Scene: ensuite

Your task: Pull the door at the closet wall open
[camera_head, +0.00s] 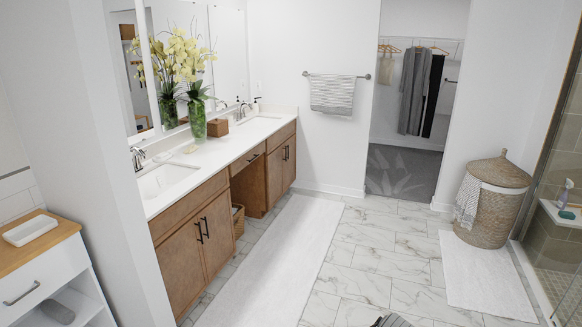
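The closet wall (310,130) stands at the far side of the room. A doorway to the closet (400,150) is cut in it, right of the towel bar. I see straight through this doorway to hanging clothes and a grey floor. No door leaf or handle can be made out in it. Neither gripper can be made out. A small dark grey piece shows at the bottom edge, right of the middle; I cannot tell what it is.
A wooden vanity (205,235) runs along the left, with a white cabinet (40,285) nearer. A wicker hamper (488,215) stands right of the doorway, by the glass shower. Marble floor (365,245) and two flat white rugs (275,260) (480,275) lie between.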

